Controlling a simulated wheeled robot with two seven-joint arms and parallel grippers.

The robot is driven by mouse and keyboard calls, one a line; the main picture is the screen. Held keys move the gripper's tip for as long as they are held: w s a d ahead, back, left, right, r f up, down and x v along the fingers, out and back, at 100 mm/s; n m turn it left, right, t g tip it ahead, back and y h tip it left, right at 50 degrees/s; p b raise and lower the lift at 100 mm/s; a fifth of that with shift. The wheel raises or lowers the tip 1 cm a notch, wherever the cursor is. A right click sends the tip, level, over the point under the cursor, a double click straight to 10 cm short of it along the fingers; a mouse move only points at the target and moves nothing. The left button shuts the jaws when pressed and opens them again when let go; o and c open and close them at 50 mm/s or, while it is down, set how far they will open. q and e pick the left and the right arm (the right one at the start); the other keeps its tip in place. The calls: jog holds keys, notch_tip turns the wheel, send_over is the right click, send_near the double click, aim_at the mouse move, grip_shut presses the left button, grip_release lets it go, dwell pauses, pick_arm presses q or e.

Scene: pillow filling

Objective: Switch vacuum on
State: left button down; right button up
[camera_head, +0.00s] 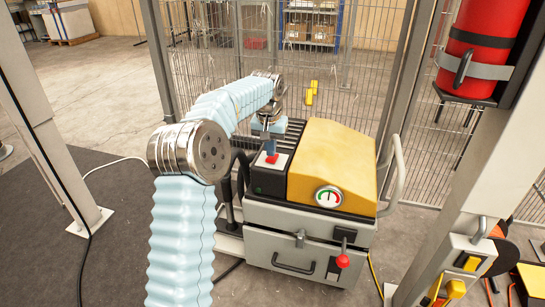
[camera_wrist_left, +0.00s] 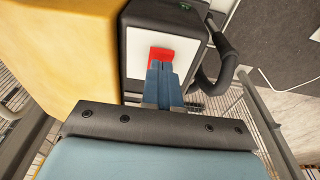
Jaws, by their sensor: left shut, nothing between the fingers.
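The vacuum machine (camera_head: 332,161) has a yellow cover, a grey body and a dark side box. A red switch (camera_head: 272,158) sits on a white plate (camera_head: 262,162) on top of that box. My left gripper (camera_head: 271,150) is shut and empty, with its fingertips at the red switch. In the left wrist view the blue fingers (camera_wrist_left: 163,68) overlap the lower part of the red switch (camera_wrist_left: 159,53) on the white plate (camera_wrist_left: 182,50). I cannot tell whether they press on it. A small green light (camera_wrist_left: 186,6) shows on the dark box. My right gripper is not in view.
A gauge (camera_head: 328,196) and a red-knobbed lever (camera_head: 343,260) are on the machine's front. A wire fence (camera_head: 350,80) stands behind it. A grey post (camera_head: 470,180) and a red cylinder (camera_head: 484,50) are at the right. A dark mat (camera_head: 110,260) lies at the left.

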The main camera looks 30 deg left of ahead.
aim_at(271, 159)
pick_arm(q)
jog(key=shift+f+b, duration=0.35)
jog(key=shift+f, duration=0.35)
dwell(0.3)
notch_tip(271, 159, up, 5)
jog(key=p, duration=0.5)
jog(key=shift+r, duration=0.15)
jog(key=shift+r+p, duration=0.85)
jog(key=shift+p, duration=0.25)
